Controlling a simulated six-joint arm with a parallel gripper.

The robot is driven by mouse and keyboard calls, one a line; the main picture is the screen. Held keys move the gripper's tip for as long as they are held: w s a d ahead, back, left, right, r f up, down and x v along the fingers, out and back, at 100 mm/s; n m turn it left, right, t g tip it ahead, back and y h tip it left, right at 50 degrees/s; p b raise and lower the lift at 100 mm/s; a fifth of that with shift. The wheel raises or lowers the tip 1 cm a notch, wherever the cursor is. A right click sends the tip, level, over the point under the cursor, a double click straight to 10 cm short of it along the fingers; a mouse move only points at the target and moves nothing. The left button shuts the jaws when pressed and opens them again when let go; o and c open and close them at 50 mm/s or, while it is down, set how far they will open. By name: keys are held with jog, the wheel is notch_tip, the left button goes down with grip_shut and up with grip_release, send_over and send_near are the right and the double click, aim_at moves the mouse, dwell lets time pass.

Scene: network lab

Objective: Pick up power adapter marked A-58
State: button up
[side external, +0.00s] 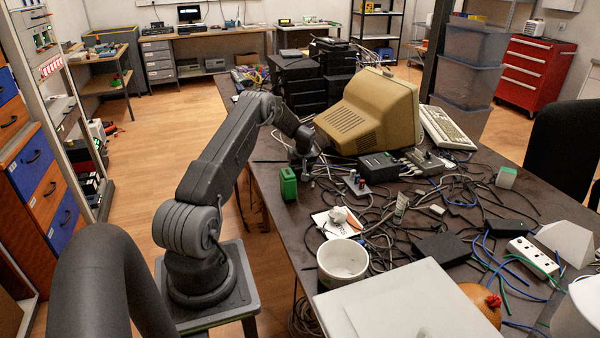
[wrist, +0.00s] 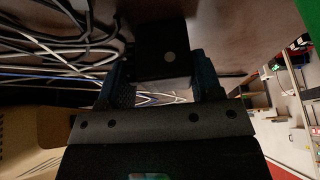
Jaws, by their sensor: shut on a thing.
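My gripper (wrist: 165,88) is shut on a black box-shaped thing (wrist: 160,42) with a pale round dot, seen between the fingers in the wrist view. It looks like a power adapter, but I can read no A-58 marking. In the side view my gripper (side external: 304,174) is low over the near left part of the table, in front of the beige monitor; the held thing is too small and dark to make out there. Other black boxes lie on the table, one at the front (side external: 444,249) and one further right (side external: 511,229); no markings are readable.
The beige monitor (side external: 375,108) stands behind my gripper. A green block (side external: 288,184) is close to its left. Tangled cables, a white bowl (side external: 342,262) and a white power strip (side external: 532,256) crowd the dark table (side external: 275,216). Its left edge is near.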

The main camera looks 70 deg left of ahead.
jog(key=shift+r, duration=0.1)
notch_tip(320, 180, up, 10)
jog(key=shift+f, duration=0.1)
dwell(0.7)
